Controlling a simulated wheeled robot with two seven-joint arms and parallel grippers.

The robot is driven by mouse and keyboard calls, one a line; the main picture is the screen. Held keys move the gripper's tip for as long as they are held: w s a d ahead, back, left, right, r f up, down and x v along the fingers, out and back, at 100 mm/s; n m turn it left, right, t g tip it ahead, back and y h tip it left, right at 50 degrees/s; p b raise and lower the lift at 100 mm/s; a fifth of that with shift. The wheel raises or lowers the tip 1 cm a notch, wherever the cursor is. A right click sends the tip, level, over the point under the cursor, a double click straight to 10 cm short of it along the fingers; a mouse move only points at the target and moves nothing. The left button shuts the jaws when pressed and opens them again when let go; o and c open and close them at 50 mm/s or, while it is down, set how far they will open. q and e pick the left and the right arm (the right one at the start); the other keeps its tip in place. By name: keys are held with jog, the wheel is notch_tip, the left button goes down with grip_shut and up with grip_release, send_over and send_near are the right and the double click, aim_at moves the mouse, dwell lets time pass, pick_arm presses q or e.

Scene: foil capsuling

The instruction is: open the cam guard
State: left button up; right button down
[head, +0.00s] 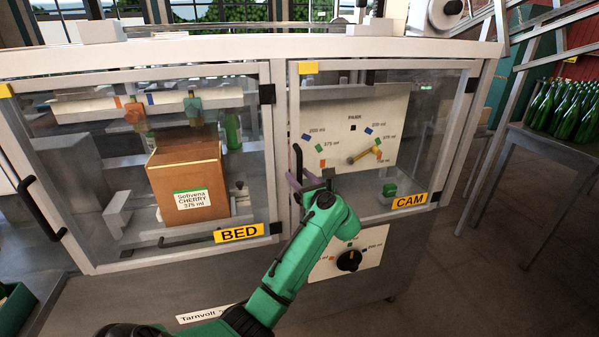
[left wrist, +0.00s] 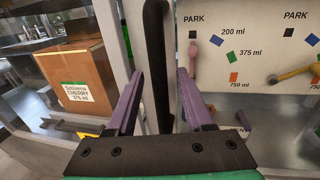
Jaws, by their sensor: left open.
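The cam guard (head: 440,120) is a clear framed door on the right, with a yellow CAM label at its lower right. It looks closed. Its black vertical handle (head: 298,165) is on its left side. My left gripper (head: 304,182) is at that handle, partly hidden by my green arm in the head view. In the left wrist view the purple fingers (left wrist: 158,100) are open, one on each side of the handle (left wrist: 158,60), with gaps visible. Behind the guard is a white panel (head: 335,105) with coloured size marks and a yellow lever (head: 364,154). My right gripper is not in view.
The BED guard (head: 135,258) on the left looks closed, with a cardboard box (head: 187,170) behind it. A black dial (head: 349,260) is below the cam guard. A table with green bottles (head: 565,108) stands at right, with open floor before it.

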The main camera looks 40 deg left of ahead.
pick_arm(q)
grip_shut()
dwell(1.5)
